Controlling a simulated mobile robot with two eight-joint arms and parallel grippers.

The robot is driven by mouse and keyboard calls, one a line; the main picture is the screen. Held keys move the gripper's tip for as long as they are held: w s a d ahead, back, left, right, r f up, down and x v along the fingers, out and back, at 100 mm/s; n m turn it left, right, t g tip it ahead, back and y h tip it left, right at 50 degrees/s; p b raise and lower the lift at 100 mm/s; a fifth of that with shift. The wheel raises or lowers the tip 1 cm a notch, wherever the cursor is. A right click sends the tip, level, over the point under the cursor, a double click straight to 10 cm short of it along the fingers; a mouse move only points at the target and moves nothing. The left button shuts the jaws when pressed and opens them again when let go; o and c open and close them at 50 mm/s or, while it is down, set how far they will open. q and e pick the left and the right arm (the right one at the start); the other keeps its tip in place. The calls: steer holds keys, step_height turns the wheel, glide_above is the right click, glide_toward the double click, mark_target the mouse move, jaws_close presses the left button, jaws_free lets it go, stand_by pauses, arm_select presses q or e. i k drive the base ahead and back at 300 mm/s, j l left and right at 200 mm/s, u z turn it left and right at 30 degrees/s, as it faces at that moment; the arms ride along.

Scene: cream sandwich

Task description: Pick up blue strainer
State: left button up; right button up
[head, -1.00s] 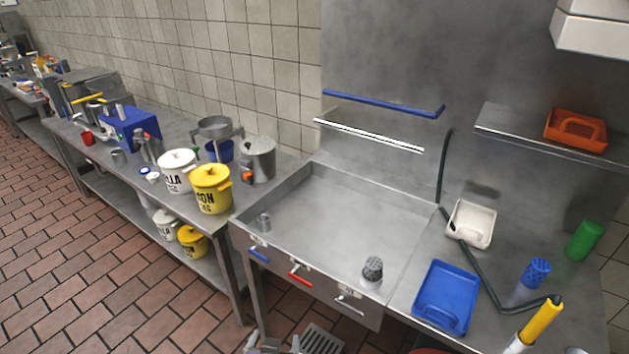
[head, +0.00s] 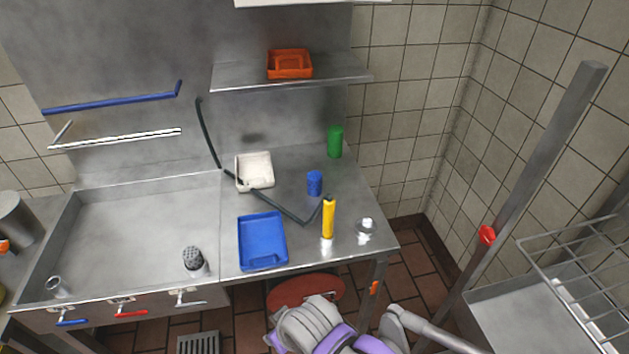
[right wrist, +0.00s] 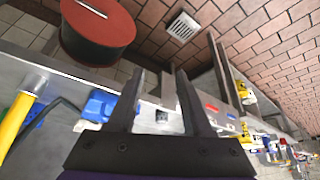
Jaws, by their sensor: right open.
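The blue strainer (head: 314,183) looks like a short blue cylinder standing upright on the steel counter (head: 300,165), right of the white tray and behind the yellow-handled tool. My right gripper (right wrist: 160,72) shows in the right wrist view with its two dark fingers apart and nothing between them. It points toward the floor and counter front, away from the strainer. I cannot make out the strainer in that view. Grey and purple parts of my arm (head: 318,328) show at the bottom of the head view. My left gripper is not in view.
A blue tray (head: 262,240), white tray (head: 254,170), green cylinder (head: 335,141) and yellow-handled tool (head: 328,218) share the counter with a dark hose (head: 283,207). A shelf (head: 240,77) holds an orange tray (head: 290,63). A red stool (right wrist: 97,32) stands below.

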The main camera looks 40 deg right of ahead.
mark_target(313, 178)
steer(key=z, duration=1.55)
steer(key=i+l+u, duration=0.85)
steer(key=k+l, duration=0.05)
steer(key=k, duration=0.05)
